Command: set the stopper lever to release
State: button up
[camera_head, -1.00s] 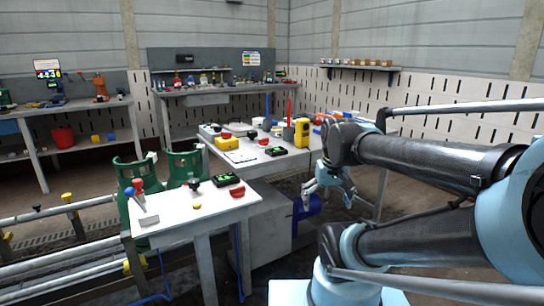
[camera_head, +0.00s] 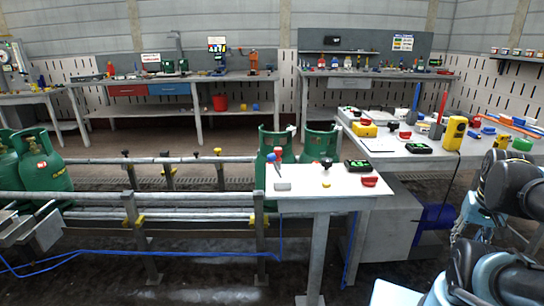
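A small lever with a red knob (camera_head: 277,152), which looks like the stopper lever, stands at the left end of the small white table (camera_head: 310,203). A small light block (camera_head: 283,187) is at its foot. Which setting the lever is in cannot be told. My gripper (camera_head: 472,222) is at the right, low beside the larger bench and well apart from the lever. It is small and partly behind my arm, so whether its fingers are open or shut is unclear.
The small table also bears a yellow button (camera_head: 326,185), a red button (camera_head: 369,181) and a black device with a green display (camera_head: 357,166). Green gas cylinders (camera_head: 320,144) stand behind it. Conveyor rails (camera_head: 180,198) run left. The larger bench (camera_head: 400,166) is at right.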

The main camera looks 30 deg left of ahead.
aim_at(271, 158)
jog(key=u, duration=1.8)
